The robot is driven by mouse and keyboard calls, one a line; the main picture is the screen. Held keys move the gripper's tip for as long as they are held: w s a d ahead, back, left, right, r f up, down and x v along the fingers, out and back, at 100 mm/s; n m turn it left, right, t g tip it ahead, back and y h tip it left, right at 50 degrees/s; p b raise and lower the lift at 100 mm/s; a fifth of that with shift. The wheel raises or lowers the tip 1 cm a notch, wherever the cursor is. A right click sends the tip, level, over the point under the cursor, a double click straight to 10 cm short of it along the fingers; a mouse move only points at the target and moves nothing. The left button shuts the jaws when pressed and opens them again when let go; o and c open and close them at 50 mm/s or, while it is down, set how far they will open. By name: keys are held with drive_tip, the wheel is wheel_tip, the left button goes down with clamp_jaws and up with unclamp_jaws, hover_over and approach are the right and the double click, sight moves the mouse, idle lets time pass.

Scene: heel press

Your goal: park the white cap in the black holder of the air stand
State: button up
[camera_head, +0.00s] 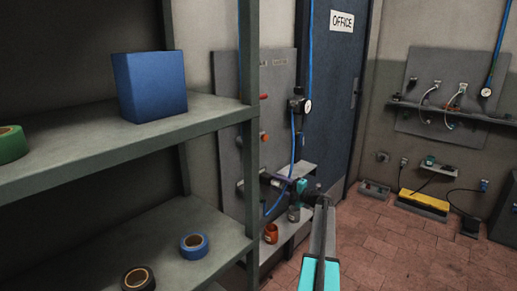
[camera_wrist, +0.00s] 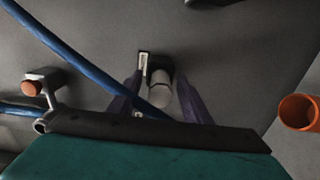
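The white cap (camera_wrist: 159,96), pale and cylindrical, shows in the wrist view against the black holder (camera_wrist: 153,66) on the grey panel of the air stand (camera_wrist: 95,45). I cannot tell whether it is seated in the holder or only in front of it. The purple fingers of my gripper (camera_wrist: 160,85) stand on both sides of the cap, with a narrow gap seen on each side; the gripper looks open. In the head view my gripper (camera_head: 276,182) reaches to the lower part of the air stand (camera_head: 228,110); the cap is too small or hidden there.
A blue hose (camera_wrist: 75,62) crosses the wrist view close to the fingers. An orange cup (camera_head: 271,233) and a grey cup (camera_head: 294,213) stand on the stand's low ledge. A grey shelf (camera_head: 80,155) with a blue box (camera_head: 150,85) and tape rolls fills the left.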

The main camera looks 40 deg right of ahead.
drive_tip(key=shift+s, duration=0.1)
drive_tip(key=s+d+b, duration=0.1)
drive_tip(key=s, duration=1.2)
drive_tip(key=shift+s, duration=0.3)
idle(0.4)
